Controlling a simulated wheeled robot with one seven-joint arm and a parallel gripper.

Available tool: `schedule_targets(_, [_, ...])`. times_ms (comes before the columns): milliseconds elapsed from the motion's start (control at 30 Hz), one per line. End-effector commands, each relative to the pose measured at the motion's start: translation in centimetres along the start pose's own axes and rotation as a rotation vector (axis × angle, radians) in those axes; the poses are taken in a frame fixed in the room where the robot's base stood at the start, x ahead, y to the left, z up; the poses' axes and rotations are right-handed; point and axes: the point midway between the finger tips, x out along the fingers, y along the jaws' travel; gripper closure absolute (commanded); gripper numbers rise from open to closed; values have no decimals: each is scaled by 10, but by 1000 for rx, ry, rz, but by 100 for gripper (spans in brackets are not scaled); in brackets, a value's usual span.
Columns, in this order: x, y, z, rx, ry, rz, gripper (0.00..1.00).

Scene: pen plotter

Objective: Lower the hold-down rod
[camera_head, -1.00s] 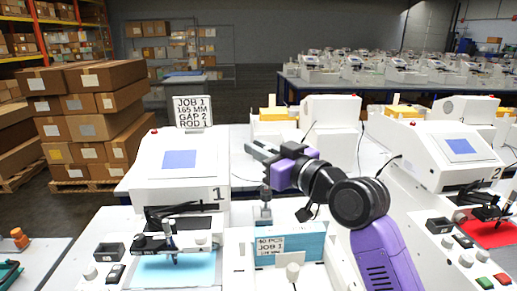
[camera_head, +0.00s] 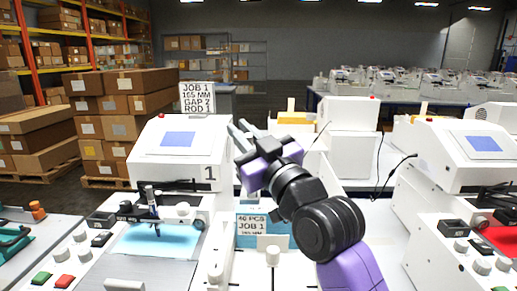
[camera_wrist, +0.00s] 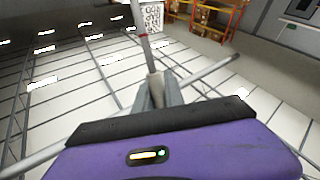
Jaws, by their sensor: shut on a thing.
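My gripper (camera_head: 238,132) is in front of the right side of the white plotter marked 1 (camera_head: 176,138), with its fingers pointing up and left. In the wrist view the fingers (camera_wrist: 158,95) are closed around a long, thin, pale bar, which looks like the hold-down rod (camera_wrist: 212,70). The rod runs slantwise from lower left to upper right, and my purple gripper body hides part of it. A slim post with a reddish part (camera_wrist: 141,35) stands beyond the fingertips. The rod's ends cannot be made out clearly in the head view.
A job sign (camera_head: 197,97) stands behind plotter 1. A blue sheet (camera_head: 157,240) lies on its bed under the pen carriage. A card reading 40 PCS JOB 1 (camera_head: 251,224) is below my arm. Another plotter (camera_head: 460,150) stands at right.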

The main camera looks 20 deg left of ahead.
Motion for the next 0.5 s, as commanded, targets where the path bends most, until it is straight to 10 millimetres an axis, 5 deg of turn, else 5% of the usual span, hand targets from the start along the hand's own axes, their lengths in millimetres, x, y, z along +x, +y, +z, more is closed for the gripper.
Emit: schedule_targets(500, [-30,-25,8,-131,195,7,100])
